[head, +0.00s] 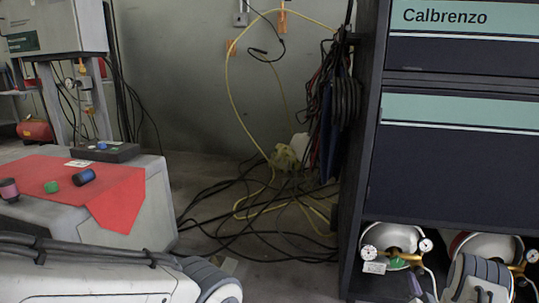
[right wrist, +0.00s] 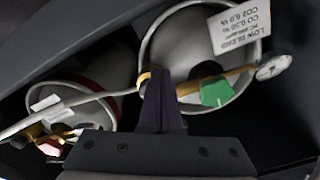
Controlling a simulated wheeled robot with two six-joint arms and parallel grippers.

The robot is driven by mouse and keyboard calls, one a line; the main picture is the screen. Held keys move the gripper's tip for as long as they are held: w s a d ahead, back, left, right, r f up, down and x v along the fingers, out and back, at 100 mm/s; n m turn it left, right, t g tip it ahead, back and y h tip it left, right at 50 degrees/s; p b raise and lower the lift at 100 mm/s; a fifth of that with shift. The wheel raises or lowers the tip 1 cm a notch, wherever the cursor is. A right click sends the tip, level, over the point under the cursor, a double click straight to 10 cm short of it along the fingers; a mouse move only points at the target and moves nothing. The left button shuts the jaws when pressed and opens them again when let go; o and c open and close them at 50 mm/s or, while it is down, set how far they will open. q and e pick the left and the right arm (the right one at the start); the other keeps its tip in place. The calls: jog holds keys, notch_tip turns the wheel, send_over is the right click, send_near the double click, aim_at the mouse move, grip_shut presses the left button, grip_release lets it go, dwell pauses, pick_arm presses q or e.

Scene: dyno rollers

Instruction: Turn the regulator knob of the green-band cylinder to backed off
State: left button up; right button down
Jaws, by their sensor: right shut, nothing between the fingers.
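A pale cylinder (head: 393,238) lies in the lower left of the cabinet's bottom bay, its round end facing out. It also shows in the right wrist view (right wrist: 190,45), upside down. On its front are a brass regulator, a green knob (head: 397,262), also seen in the wrist view (right wrist: 215,92), and a round gauge (right wrist: 272,68). I cannot make out a separate green band or the knob's setting. My right gripper (right wrist: 160,76) is shut and empty, its fingers in front of the cylinder, beside the green knob; contact is unclear. My left gripper is outside the views.
A second cylinder (right wrist: 90,75) with a red band lies beside the first, with its own regulator. The dark cabinet (head: 450,170) closes in above. Cables (head: 270,215) lie on the floor; a red-covered bench (head: 110,195) stands left.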

jog(key=shift+d+r, duration=0.2)
jog(key=shift+d, duration=0.15)
dwell(0.6)
jog(key=shift+s+d+f, duration=0.15)
jog(key=shift+d+f, duration=0.05)
jog(key=shift+d, duration=0.25)
jog(key=shift+s+d+f+p, duration=0.1)
jog(key=shift+d+p, duration=0.25)
jog(key=shift+d, duration=0.15)
jog(key=shift+f, duration=0.1)
dwell(0.3)
jog(key=shift+f, duration=0.25)
jog(key=p+v, duration=0.3)
jog(key=v, duration=0.3)
jog(key=shift+f, duration=0.25)
